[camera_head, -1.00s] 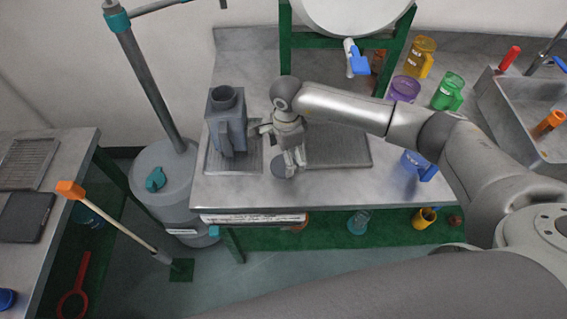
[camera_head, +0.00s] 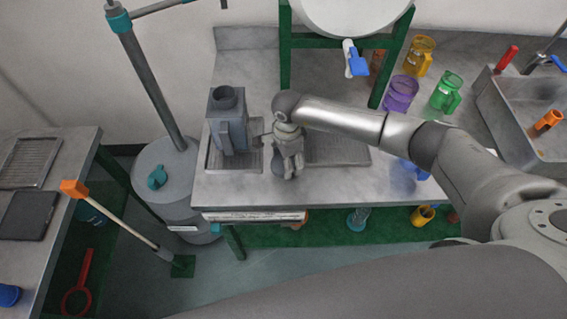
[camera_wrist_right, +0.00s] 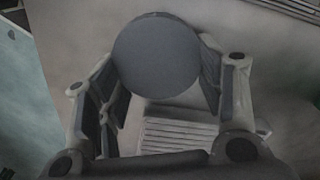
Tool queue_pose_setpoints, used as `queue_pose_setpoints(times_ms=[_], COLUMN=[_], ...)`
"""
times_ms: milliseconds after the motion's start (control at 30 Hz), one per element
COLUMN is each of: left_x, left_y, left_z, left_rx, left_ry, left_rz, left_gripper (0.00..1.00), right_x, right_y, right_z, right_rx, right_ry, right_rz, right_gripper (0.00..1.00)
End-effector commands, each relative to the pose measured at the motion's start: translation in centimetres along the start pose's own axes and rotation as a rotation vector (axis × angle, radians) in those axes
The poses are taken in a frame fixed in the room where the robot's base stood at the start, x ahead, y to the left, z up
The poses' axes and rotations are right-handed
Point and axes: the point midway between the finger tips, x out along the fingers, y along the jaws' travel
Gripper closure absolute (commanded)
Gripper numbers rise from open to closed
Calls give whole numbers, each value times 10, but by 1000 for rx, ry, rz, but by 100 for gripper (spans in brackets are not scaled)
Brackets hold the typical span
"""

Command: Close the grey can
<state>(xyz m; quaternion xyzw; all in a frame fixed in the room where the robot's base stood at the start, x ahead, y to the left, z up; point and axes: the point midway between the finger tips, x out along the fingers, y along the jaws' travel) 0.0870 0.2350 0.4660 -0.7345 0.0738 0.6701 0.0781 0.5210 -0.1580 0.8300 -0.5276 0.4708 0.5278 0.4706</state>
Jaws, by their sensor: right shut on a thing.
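The grey can (camera_head: 229,118) stands upright on the metal drain tray at the left of the worktop, its round top opening uncovered and its handle facing front. A round dark grey lid (camera_wrist_right: 155,57) is between the fingers of my right gripper (camera_wrist_right: 162,72) in the wrist view. In the head view my right gripper (camera_head: 286,172) points down at the worktop, right of the can and apart from it. It is shut on the lid, which it mostly hides there. My left gripper is not in view.
A ribbed drain mat (camera_head: 338,148) lies right of my gripper. Purple (camera_head: 401,93), green (camera_head: 446,91) and yellow (camera_head: 418,56) jugs stand at the right, near the sink (camera_head: 520,110). A grey barrel (camera_head: 165,185) with a pole stands left of the worktop.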

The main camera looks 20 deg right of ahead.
Motion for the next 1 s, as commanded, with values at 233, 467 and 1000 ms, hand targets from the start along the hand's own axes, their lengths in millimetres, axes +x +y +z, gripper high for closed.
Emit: queue_pose_setpoints(times_ms=[233, 467, 1000], left_x=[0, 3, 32], left_y=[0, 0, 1], left_z=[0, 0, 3], left_rx=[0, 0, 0], left_ry=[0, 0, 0], left_rz=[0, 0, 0], left_gripper=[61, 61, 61], right_x=[0, -12, -95], right_y=[0, -2, 61], right_z=[0, -1, 30], right_rx=[0, 1, -6], right_ry=[0, 0, -1], right_rz=[0, -3, -3], right_gripper=[50, 50, 50])
